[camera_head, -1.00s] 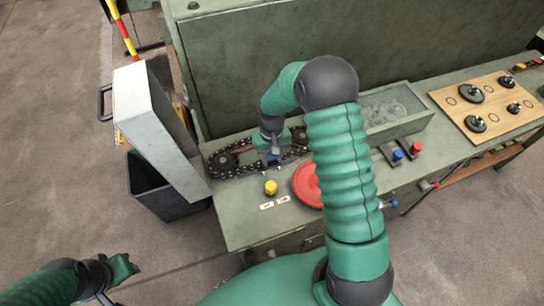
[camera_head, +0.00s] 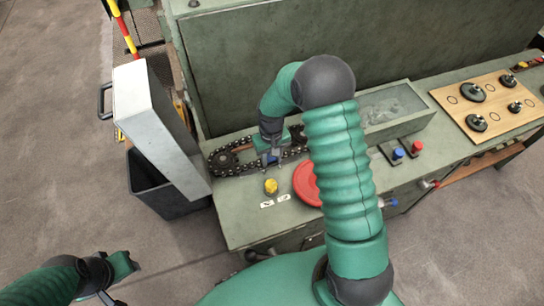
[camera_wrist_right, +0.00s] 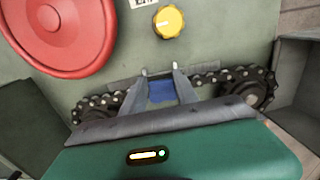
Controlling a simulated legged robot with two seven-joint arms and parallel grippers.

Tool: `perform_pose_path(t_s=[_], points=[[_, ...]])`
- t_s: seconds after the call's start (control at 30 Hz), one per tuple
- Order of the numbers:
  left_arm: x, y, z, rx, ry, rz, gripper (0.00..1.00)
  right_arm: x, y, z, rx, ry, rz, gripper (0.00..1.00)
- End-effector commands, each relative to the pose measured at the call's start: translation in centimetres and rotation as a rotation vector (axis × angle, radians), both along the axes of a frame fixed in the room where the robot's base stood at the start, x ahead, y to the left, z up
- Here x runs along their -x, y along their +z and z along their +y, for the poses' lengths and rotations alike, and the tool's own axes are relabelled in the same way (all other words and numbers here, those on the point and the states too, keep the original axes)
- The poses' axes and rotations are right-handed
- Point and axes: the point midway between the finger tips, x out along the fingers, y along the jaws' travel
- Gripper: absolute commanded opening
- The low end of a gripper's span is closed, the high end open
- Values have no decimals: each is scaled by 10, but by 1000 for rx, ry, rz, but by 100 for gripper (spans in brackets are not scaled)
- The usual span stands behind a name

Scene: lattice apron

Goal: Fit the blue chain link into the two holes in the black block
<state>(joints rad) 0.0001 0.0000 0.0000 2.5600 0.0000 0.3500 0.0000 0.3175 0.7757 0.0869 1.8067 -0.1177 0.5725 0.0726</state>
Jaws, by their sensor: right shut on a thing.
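The blue chain link (camera_head: 270,159) is between the fingers of my right gripper (camera_head: 272,155), at the gap between the two chain-wrapped sprockets. In the right wrist view the blue link (camera_wrist_right: 161,92) shows between the two grey fingers of the right gripper (camera_wrist_right: 162,77), which are shut on it. The dark roller chain (camera_wrist_right: 222,76) runs on both sides of it. I cannot make out the black block or its two holes; the gripper and link cover that spot. My left gripper (camera_head: 120,267) is at the lower left, away from the bench; its jaws are too unclear to read.
A yellow knob (camera_head: 271,186) and a red disc (camera_head: 305,183) sit in front of the chain on the green bench. A grey tray (camera_head: 400,112), blue and red buttons and a wooden board (camera_head: 490,107) are to the right. A white panel (camera_head: 150,125) stands at left.

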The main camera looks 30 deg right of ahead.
Motion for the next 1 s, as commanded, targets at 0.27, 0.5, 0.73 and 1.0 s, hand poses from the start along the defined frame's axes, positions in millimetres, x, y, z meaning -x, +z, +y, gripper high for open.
perform_pose_path(t_s=[0.27, 0.5, 0.73, 1.0], points=[[0, 0, 0, 0, 0, 0, 36, 0, 0, 1, -1, 1, 0, 0], [0, -1, 0, 0, 0, 0, 36, 0, -3, 0, -1, 1, 0, 0], [0, -1, 0, 0, 0, 0, 36, -1, -6, -1, 0, 1, -1, 0], [0, -1, 0, 0, 0, 0, 36, 0, -6, -1, 0, 1, -1, 0]])
